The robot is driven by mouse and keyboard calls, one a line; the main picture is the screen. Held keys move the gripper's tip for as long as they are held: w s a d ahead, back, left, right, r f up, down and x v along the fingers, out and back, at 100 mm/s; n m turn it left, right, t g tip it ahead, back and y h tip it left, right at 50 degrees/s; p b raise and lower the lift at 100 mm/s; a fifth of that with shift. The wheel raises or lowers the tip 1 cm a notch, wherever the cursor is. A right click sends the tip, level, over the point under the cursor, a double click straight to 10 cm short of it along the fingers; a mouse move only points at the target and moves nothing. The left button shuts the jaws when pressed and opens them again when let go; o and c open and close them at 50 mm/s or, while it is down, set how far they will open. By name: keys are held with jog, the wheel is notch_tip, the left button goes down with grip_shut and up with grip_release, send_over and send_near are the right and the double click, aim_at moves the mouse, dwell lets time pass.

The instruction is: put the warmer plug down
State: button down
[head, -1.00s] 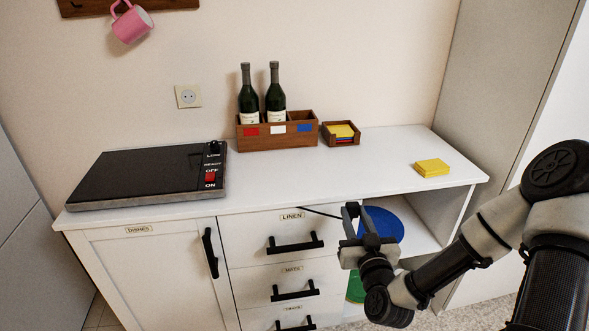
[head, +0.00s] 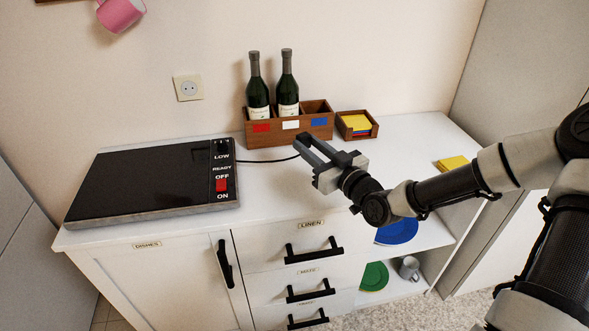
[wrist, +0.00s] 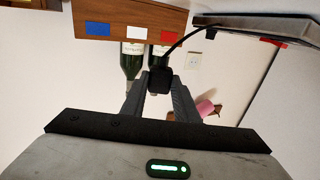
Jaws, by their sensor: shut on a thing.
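My gripper (head: 312,153) is above the white countertop (head: 275,192), in front of the wooden bottle crate (head: 290,130). In the wrist view its two fingers (wrist: 158,92) are shut on the black warmer plug (wrist: 160,79). In the head view the plug is mostly hidden by the fingers. A thin black cord (head: 265,161) runs from the plug left to the flat black warmer (head: 145,180). The warmer has a red switch (head: 221,185) on its right strip. A wall socket (head: 188,88) is on the wall behind the counter.
Two dark bottles (head: 258,85) stand in the crate, with an empty compartment at right. A small wooden box (head: 357,125) with coloured pieces is beside it. A yellow stack (head: 453,164) lies farther right. Countertop between warmer and gripper is clear apart from the cord.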

aim_at(308, 186)
notch_tip(308, 186, down, 10)
jog(key=shift+b, duration=1.25)
jog(key=shift+f+b, duration=0.65)
jog(key=shift+b, duration=0.05)
jog(key=c, duration=1.4)
grip_release()
jog(key=shift+r+p, duration=0.45)
jog(key=shift+p, duration=0.2)
jog(key=shift+s+d+r, duration=0.15)
jog(key=shift+d+r, duration=0.05)
jog(key=p+v, duration=0.1)
jog(key=v, duration=1)
jog(key=shift+s+d, duration=0.1)
jog(key=shift+s, duration=0.2)
